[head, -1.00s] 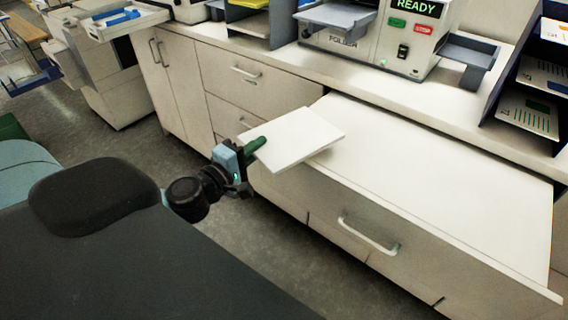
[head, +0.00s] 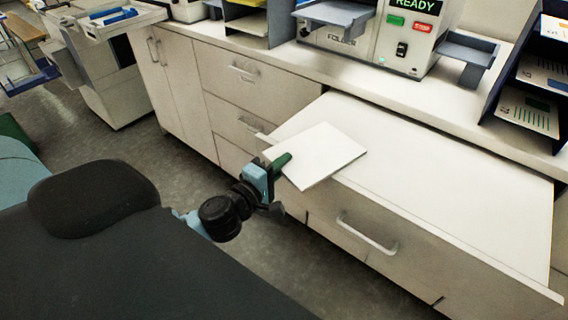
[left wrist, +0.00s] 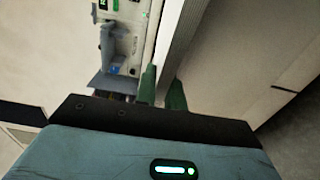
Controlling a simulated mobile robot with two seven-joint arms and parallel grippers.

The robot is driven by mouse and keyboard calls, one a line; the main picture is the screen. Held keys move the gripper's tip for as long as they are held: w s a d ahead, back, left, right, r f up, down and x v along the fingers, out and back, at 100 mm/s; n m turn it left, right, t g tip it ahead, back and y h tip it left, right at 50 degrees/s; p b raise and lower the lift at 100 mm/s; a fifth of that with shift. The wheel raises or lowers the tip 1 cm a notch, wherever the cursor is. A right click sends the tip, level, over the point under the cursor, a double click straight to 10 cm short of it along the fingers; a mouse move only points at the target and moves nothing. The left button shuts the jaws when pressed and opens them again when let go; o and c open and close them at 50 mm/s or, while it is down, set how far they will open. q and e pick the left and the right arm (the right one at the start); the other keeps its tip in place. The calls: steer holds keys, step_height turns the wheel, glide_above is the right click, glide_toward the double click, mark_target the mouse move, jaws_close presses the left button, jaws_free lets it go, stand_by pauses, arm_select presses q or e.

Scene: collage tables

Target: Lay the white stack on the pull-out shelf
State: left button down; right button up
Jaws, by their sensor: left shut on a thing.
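The white stack (head: 325,155) is a flat, pale block of sheets. My left gripper (head: 278,164) has green fingers and is shut on its near left edge. The pull-out shelf (head: 440,195) is a wide white surface drawn out below the counter. The stack lies roughly flat across the shelf's left front edge in the picture, its far part over the shelf and its near part out in front. I cannot tell whether it touches the shelf. In the left wrist view, the stack's layered edge (left wrist: 182,45) rises from between the green fingers (left wrist: 163,92). My right gripper is not in view.
The shelf top is bare to the right of the stack. A folder machine (head: 385,35) with a READY display stands on the counter (head: 480,115) behind. Dark paper racks (head: 530,90) stand at the right. A drawer handle (head: 368,234) sticks out below the shelf.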

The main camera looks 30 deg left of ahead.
arm_select(q)
steer(key=shift+r, duration=0.15)
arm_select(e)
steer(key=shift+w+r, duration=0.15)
arm_select(q)
steer(key=shift+w, duration=0.1)
steer(key=shift+f, duration=0.2)
steer(key=c, duration=1.5)
jaws_free()
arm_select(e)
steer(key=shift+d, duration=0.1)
